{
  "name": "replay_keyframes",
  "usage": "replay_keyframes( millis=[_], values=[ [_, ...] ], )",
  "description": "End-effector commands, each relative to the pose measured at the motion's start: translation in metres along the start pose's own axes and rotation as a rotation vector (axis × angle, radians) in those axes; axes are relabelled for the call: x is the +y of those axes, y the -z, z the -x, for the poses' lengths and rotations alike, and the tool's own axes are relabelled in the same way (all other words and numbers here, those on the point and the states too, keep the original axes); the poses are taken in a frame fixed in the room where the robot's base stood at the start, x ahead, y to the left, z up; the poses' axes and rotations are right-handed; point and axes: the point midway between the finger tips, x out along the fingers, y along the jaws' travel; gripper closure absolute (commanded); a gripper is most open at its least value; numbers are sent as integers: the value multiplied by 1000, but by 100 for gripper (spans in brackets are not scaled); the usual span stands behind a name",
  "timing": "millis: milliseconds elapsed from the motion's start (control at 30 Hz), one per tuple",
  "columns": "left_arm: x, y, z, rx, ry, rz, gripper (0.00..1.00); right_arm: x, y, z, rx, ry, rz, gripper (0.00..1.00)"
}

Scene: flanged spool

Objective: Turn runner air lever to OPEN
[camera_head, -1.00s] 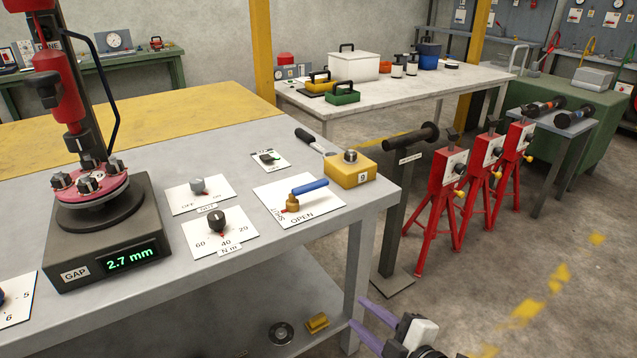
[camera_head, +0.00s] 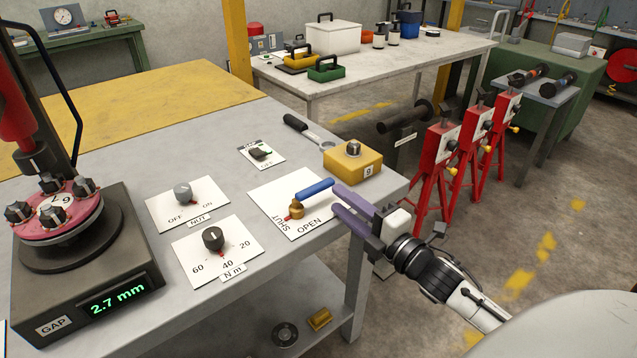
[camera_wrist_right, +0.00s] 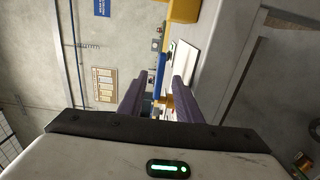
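The runner air lever has a blue handle (camera_head: 314,189) on a brass-coloured body (camera_head: 297,209), mounted on a white plate (camera_head: 272,199) marked SHUT and OPEN. The handle points right and slightly away, and a small red mark at its base lies on the SHUT side. My right gripper (camera_head: 335,198) is open and empty at the plate's right edge, its purple fingers close to the handle's free end. In the right wrist view the blue handle (camera_wrist_right: 159,72) shows beyond and between the spread fingers (camera_wrist_right: 159,88); I cannot tell whether they touch. My left gripper is out of view.
A yellow box marked 9 (camera_head: 353,163) sits just behind the lever's free end, with a wrench (camera_head: 304,131) beside it. NUT and N m knobs (camera_head: 213,238) stand to the left. Red stands (camera_head: 438,160) are on the floor beyond the table's right edge.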

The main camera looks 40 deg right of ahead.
Motion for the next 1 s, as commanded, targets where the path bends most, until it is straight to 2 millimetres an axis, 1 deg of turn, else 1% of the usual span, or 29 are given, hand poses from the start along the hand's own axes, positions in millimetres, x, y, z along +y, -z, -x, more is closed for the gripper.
replay_keyframes(
  millis=[33,200,300,400,600,833,867,1000],
  values=[
    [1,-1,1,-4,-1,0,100,2,0,-10,0,-4,0,69],
    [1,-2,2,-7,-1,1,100,2,0,-41,0,-3,-1,69],
    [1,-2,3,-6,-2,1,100,2,0,-56,0,-2,0,69],
    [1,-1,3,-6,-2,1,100,1,0,-66,0,-1,0,69],
    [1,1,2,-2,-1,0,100,0,0,-76,0,0,-1,69],
    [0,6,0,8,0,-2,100,0,0,-76,0,0,-1,69],
    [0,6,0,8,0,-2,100,0,0,-76,0,0,-1,72],
    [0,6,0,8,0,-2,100,0,0,-76,0,0,-1,96]
  ],
)
